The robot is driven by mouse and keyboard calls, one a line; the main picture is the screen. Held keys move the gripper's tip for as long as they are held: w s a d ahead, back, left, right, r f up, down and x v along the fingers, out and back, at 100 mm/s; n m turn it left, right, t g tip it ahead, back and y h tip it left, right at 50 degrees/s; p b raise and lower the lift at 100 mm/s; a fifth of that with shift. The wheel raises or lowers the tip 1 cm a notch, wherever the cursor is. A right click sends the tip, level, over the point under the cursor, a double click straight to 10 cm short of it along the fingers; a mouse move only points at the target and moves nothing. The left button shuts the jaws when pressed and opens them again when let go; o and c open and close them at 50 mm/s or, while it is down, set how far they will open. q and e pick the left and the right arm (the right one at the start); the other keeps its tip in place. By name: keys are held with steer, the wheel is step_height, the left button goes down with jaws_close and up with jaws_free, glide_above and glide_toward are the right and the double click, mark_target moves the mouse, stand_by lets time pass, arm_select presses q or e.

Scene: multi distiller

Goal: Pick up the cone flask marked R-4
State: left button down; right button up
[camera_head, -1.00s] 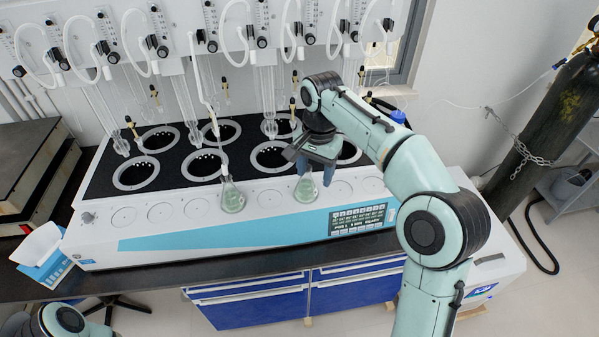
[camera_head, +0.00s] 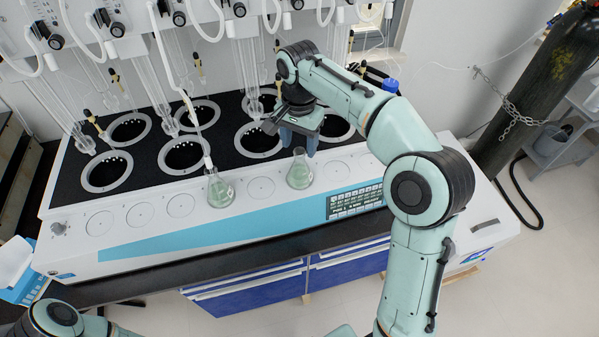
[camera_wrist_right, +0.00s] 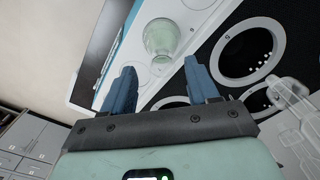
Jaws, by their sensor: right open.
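Two cone flasks with pale green liquid stand on the white front ledge of the distiller. The right flask (camera_head: 299,172) is just in front of my right gripper (camera_head: 299,140); the left flask (camera_head: 220,189) stands further left, by a white hose end. I cannot read R-4 on either. My right gripper is open and empty, its blue fingers pointing toward the right flask. In the right wrist view a green flask (camera_wrist_right: 160,40) shows beyond the gap between the open fingertips (camera_wrist_right: 159,68), apart from them. My left gripper is out of view.
The distiller's black top (camera_head: 75,180) has several ringed wells, with glass tubes and white hoses hanging above. A control panel (camera_head: 354,201) is right of the flasks. A gas cylinder (camera_head: 530,80) stands at the right. A white-and-blue box (camera_head: 18,270) sits at the left.

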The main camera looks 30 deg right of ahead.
mark_target(300, 152)
steer(key=f, duration=0.5)
steer(key=shift+w+d+b, duration=0.2)
steer(key=shift+d+b, duration=0.05)
steer(key=shift+b, duration=0.1)
jaws_close()
steer(key=shift+r, duration=0.1)
steer(key=shift+r, duration=0.15)
